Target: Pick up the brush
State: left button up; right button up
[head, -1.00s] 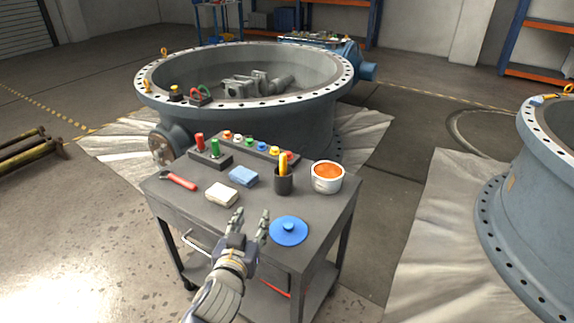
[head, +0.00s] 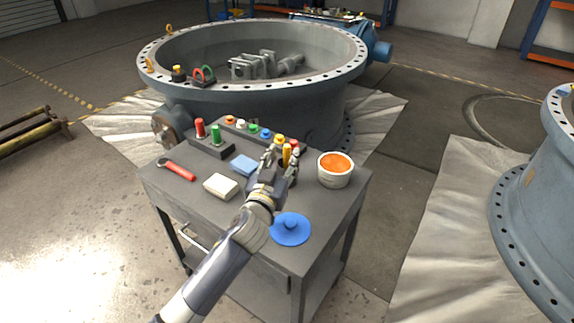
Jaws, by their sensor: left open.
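The brush shows as a yellow-orange handle (head: 287,154) standing upright in a dark cup (head: 292,177) on the grey cart (head: 326,210). My left gripper (head: 281,155) is open, with its fingers at the handle, just above the cup. Its fingers and wrist hide part of the cup. I cannot tell whether the fingers touch the handle. The brush's lower end is hidden in the cup. My right gripper is not in view.
A white tub of orange paste (head: 335,169) stands right of the cup, and a blue lid (head: 290,229) lies in front. A white block (head: 221,186), a blue sponge (head: 244,165) and a red-handled tool (head: 178,170) lie to the left. A large valve ring (head: 260,104) stands behind the cart.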

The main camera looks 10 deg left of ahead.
aim_at(286, 152)
pick_arm(q)
jog(key=w, duration=0.3)
jog(key=shift+w+d, duration=0.1)
jog(key=shift+w, duration=0.6)
jog(key=shift+c, duration=1.3)
grip_shut()
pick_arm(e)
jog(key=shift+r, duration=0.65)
